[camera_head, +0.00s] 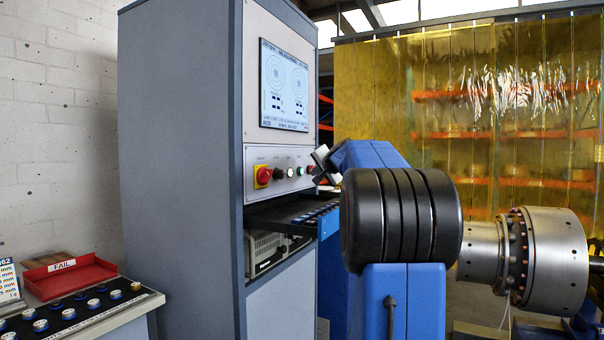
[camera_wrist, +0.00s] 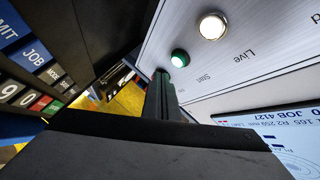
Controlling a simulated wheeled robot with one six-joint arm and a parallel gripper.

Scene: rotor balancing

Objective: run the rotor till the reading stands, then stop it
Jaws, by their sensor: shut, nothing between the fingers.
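The rotor (camera_head: 545,262), a bright metal body with a ring of bolts, lies at the right in the head view; its left part is hidden, and I cannot tell whether it turns. The screen (camera_head: 284,88) on the cabinet shows two round dials with figures too small to read. My gripper (camera_head: 323,163) is at the right edge of the control panel. In the wrist view its shut, empty fingers (camera_wrist: 162,78) point at the panel close to the green Start button (camera_wrist: 180,58); I cannot tell if they touch it. The white Live button (camera_wrist: 212,26) looks lit.
A red knob on yellow (camera_head: 264,176) sits at the panel's left. A dark shelf (camera_head: 275,215) juts out below. A red FAIL tray (camera_head: 68,276) stands on a bench at the lower left. Yellow strip curtains (camera_head: 385,110) hang behind.

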